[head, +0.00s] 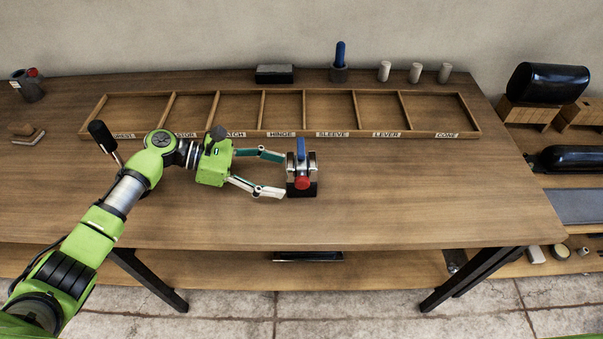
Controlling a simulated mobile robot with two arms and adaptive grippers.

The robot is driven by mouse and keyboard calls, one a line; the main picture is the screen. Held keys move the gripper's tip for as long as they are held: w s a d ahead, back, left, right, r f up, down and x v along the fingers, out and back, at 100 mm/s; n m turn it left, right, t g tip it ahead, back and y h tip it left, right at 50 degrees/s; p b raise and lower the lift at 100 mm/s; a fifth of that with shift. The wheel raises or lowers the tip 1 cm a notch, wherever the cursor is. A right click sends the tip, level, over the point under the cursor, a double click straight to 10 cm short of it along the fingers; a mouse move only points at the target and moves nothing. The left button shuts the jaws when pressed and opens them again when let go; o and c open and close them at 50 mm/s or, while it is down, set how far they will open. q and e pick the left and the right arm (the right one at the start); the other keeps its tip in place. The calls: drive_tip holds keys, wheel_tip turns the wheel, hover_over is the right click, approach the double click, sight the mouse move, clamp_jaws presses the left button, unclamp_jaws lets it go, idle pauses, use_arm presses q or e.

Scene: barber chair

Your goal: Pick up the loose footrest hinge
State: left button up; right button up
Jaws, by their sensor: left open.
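A small device (302,182) stands on the wooden table, with a black base, grey metal parts, a blue lever and a red round knob. It is the only thing in front of my gripper; I cannot tell for sure that it is the footrest hinge or holds it. My left gripper (281,174) is open, its two fingers pointing right at the device's left side. The fingertips are close to it; I cannot tell if they touch. Nothing shows between the fingers. My right gripper is not in view.
A shallow wooden tray (438,134) with labelled compartments, one reading HINGE, lies behind; its compartments look empty. A black block (274,74), a blue-handled tool (340,60) and pale cylinders (415,73) stand behind it. A dark-handled tool (101,136) is at left. The table's right side is clear.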

sight(289, 169)
use_arm(q)
drive_tip(key=x, duration=0.4)
drive_tip(key=shift+f+p, duration=0.15)
drive_tip(key=shift+p, duration=0.2)
drive_tip(key=shift+a, duration=0.1)
drive_tip(key=c, duration=1.7)
drive_tip(key=shift+w, duration=0.1)
drive_tip(key=shift+r, duration=0.55)
drive_tip(key=r, duration=0.2)
drive_tip(key=shift+s+r+b, duration=0.2)
drive_tip(key=shift+r+b, duration=0.1)
drive_tip(key=s+r, duration=0.9)
drive_tip(key=s, duration=0.4)
drive_tip(key=shift+s+d+r, duration=0.25)
drive_tip(key=shift+s+d, duration=0.1)
drive_tip(key=shift+d, duration=0.05)
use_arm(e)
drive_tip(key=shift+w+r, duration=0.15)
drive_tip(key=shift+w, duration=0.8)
